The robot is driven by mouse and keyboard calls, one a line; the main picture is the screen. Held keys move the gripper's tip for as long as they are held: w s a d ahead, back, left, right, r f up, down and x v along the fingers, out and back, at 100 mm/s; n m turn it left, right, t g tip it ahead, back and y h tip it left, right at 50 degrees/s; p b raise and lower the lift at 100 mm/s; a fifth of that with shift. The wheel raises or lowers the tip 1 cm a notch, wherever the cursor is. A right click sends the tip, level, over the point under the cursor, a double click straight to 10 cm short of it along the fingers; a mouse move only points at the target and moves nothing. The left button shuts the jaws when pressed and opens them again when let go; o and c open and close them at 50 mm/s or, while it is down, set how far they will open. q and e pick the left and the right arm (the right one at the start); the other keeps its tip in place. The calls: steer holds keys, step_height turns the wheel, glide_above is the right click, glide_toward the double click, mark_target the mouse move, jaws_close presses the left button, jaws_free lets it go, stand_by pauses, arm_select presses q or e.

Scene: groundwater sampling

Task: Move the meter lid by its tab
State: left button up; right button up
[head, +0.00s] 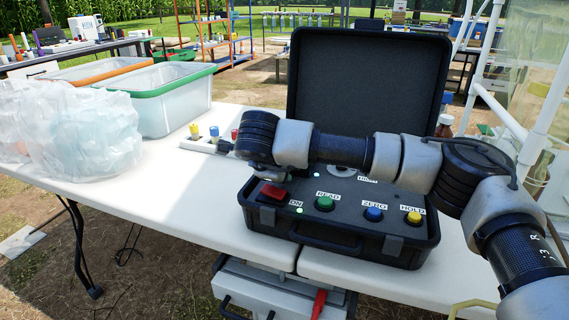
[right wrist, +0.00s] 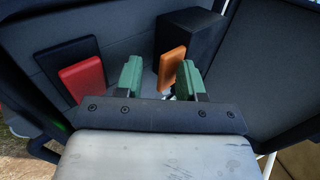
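The meter is an open black case (head: 340,248) on the white table, its large padded lid (head: 365,80) upright at the back. In the right wrist view, an orange tab (right wrist: 171,66) stands beside a dark block (right wrist: 190,38); I cannot tell whether that block is the meter lid. My right gripper (right wrist: 160,78) has green fingertips and is open, with the tab between or just beyond them, nearer the right finger. Contact is not clear. In the head view my right arm crosses the panel and hides the tab and fingertips. My left gripper is not in view.
The panel has a red switch (head: 273,192), also in the right wrist view (right wrist: 82,80), and green (head: 324,203), blue (head: 374,214) and yellow (head: 414,217) buttons. A green-rimmed bin (head: 178,98) and plastic bags (head: 85,125) stand left.

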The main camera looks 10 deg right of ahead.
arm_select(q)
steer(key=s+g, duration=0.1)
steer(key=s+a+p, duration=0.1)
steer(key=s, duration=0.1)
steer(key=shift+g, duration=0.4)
arm_select(e)
steer(key=v, duration=1)
steer(key=shift+s+r, duration=0.1)
steer(key=shift+r, duration=0.05)
